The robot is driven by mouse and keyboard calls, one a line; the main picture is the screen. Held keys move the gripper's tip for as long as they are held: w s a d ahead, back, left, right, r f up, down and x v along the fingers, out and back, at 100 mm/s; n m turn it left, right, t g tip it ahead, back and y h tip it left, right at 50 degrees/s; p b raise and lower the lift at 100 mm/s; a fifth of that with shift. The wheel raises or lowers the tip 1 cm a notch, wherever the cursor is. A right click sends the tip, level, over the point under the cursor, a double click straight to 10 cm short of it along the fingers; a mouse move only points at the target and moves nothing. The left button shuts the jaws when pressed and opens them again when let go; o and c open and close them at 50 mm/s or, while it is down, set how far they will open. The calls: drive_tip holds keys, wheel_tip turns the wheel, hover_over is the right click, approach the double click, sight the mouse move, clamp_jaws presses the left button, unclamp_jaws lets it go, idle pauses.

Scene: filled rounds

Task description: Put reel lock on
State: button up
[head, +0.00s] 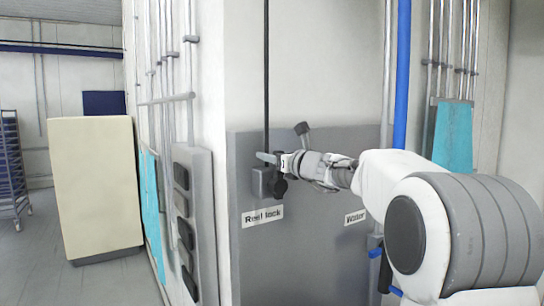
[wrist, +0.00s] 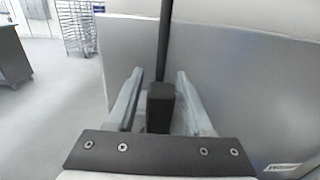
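The Reel lock label (head: 262,216) is on a grey wall panel (head: 310,255). Above the label is a small grey box (head: 262,182) with a dark knob-like part beside it, partly covered by my gripper. My gripper (head: 270,160) is at this spot, in front of the panel. In the wrist view my gripper (wrist: 160,74) has its two pale fingers apart. A dark upright block (wrist: 160,105), which looks like a lever handle, stands between them with narrow gaps on both sides. The lock's exact position is hard to make out.
A Water label (head: 355,217) is to the right, partly behind my arm. A dark-ended lever (head: 302,132) sticks up above my wrist. A thin black line (head: 266,70) runs down to the box. Pipes (head: 190,70) run along the left wall; open floor lies left.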

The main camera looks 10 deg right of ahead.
clamp_jaws()
idle(1.2)
